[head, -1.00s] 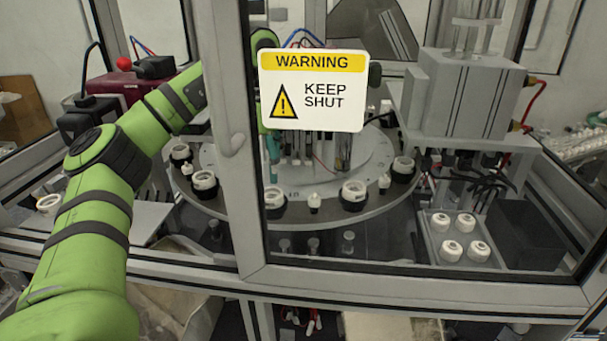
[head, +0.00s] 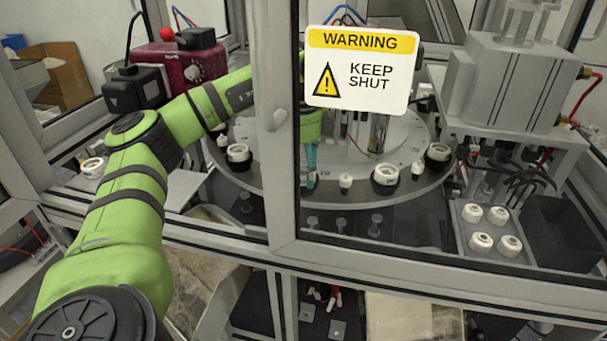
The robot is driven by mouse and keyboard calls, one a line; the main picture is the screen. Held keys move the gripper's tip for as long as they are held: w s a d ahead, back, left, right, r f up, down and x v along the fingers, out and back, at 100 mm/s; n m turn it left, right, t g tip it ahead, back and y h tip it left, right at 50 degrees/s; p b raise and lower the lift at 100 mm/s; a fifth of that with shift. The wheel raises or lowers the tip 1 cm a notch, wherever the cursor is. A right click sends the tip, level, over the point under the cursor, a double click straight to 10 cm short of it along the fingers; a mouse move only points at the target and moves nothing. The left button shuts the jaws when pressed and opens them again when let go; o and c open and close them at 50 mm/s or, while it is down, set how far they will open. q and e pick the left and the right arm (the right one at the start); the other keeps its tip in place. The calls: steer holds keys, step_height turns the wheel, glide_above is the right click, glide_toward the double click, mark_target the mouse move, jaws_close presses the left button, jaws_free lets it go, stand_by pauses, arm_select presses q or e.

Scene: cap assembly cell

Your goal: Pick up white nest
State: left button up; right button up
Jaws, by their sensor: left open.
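Several white ring-shaped parts, which look like the nests, sit in black holders around the rotary table (head: 255,188). One white nest (head: 387,174) is right of centre, one (head: 238,153) is left of the door post and one (head: 438,152) is farther right. My left arm reaches in from the left and passes behind the post. My left gripper (head: 311,182) is open behind the glass, pointing down over the table's near rim. The post and warning sign hide much of it. Whether it touches a nest at the rim cannot be told. My right gripper is out of view.
The door post (head: 277,125) and warning sign (head: 361,70) stand in front. A grey tray (head: 462,232) with several white caps and a black bin (head: 561,236) are at the right. A red device (head: 187,72) stands at the back left. Small white pieces stand between the holders.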

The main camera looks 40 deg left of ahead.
arm_select(q)
steer(key=c, duration=1.2)
steer(key=shift+r, duration=0.1)
